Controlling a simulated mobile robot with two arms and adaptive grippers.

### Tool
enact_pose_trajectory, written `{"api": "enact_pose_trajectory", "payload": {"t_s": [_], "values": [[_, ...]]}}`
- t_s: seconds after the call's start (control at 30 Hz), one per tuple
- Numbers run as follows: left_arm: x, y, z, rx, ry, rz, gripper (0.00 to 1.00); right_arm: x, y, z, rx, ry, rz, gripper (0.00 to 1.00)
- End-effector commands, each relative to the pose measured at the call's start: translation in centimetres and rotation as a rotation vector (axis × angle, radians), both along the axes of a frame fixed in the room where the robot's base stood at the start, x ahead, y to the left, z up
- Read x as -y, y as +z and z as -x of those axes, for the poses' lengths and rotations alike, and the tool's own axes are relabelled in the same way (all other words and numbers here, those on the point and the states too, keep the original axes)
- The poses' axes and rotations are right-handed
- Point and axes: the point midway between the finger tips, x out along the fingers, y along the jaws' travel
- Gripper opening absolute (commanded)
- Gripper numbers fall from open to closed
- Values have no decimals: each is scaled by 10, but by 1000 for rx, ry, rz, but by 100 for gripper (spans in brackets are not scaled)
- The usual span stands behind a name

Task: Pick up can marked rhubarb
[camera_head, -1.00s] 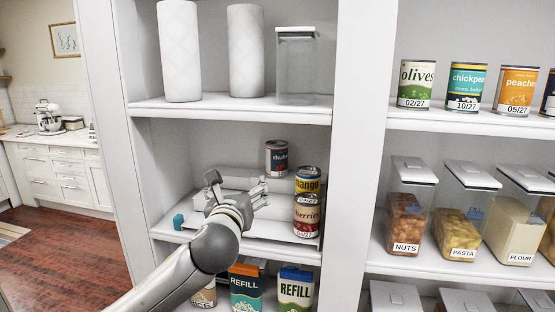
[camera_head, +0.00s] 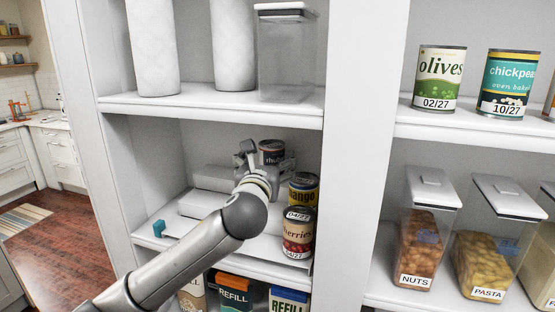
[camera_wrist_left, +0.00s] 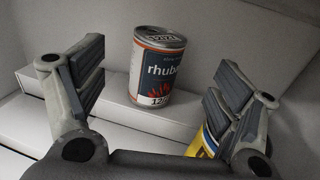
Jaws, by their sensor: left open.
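The rhubarb can (camera_head: 271,150) stands upright at the back of the middle shelf, on a white stepped riser (camera_head: 205,178). In the left wrist view the can (camera_wrist_left: 157,68) has a dark blue label reading "rhuba" and stands between my fingers, beyond their tips. My left gripper (camera_wrist_left: 150,80) is open and empty, with a finger on each side of the can. In the head view my left gripper (camera_head: 262,160) reaches to the riser and hides the can's lower part. My right gripper is not in view.
A mango can (camera_head: 302,190) and a cherries can (camera_head: 298,233) stand just right of and in front of my gripper. The mango can's yellow side shows by my right finger in the wrist view. A shelf with a glass container (camera_head: 287,60) lies above.

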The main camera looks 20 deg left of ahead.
Motion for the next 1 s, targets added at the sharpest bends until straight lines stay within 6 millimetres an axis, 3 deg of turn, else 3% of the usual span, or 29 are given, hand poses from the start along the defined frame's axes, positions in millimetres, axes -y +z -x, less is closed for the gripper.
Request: {"api": "enact_pose_trajectory", "payload": {"t_s": [0.3, 0.47, 0.67, 1.0], "values": [[-7, 3, -39, 0, 2, 1, 87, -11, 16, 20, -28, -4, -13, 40], [-7, 2, -45, 0, 1, 1, 87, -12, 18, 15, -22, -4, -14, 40], [-9, 9, -63, -2, 2, 1, 87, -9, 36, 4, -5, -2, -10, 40], [-13, 7, -94, 0, 1, 1, 87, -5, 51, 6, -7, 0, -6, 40]]}}
